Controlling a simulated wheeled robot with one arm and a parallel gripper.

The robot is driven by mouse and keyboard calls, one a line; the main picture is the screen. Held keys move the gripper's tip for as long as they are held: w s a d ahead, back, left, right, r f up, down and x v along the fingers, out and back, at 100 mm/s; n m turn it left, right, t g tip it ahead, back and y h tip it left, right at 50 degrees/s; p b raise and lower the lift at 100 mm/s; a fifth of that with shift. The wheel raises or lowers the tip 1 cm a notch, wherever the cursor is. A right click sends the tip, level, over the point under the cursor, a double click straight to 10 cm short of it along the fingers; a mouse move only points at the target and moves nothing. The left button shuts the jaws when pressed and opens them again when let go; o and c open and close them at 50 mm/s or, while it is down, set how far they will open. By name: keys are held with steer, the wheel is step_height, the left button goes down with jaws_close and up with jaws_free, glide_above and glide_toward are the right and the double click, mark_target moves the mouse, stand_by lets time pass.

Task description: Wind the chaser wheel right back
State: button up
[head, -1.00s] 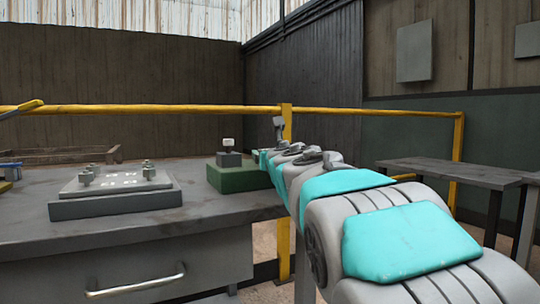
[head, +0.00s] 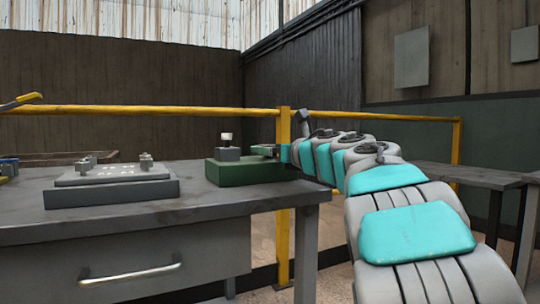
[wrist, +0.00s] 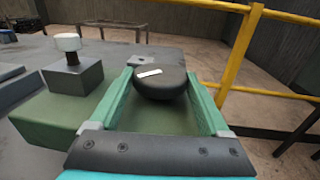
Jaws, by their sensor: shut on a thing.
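A dark round wheel (wrist: 160,88) with a white mark on its top shows in the wrist view. It sits at the end of a green base (wrist: 55,120), which also stands at the table's right end in the head view (head: 235,174). My gripper (wrist: 163,82) is shut on the wheel, with one green finger on each side of it. In the head view my gripper (head: 266,151) reaches over the base's right end, and the wheel is hard to make out there. A grey block (head: 228,154) with a white-topped post (head: 226,138) stands on the same base, left of my gripper.
A grey plate fixture (head: 112,194) with small metal clamps lies on the table (head: 210,207) to the left. A yellow rail (head: 140,110) and its post (head: 283,220) run behind the table. Another table (head: 470,174) stands at the right.

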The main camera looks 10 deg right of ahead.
steer(key=n+y, duration=0.1)
steer(key=n+g+y, duration=0.1)
steer(key=g+y, duration=0.1)
steer(key=shift+w+d+f+n+y, duration=0.1)
steer(key=shift+w+d+n+y, duration=0.05)
steer(key=shift+d+n+y, duration=0.2)
steer(key=shift+a+n+g+y, duration=0.1)
steer(key=shift+n+g+y, duration=0.75)
steer(key=shift+g+y, duration=0.25)
steer(key=shift+n+g+y, duration=0.25)
steer(key=shift+n+g, duration=0.05)
steer(key=shift+n, duration=0.1)
steer(key=o, duration=1.2)
steer(key=shift+v, duration=3.85)
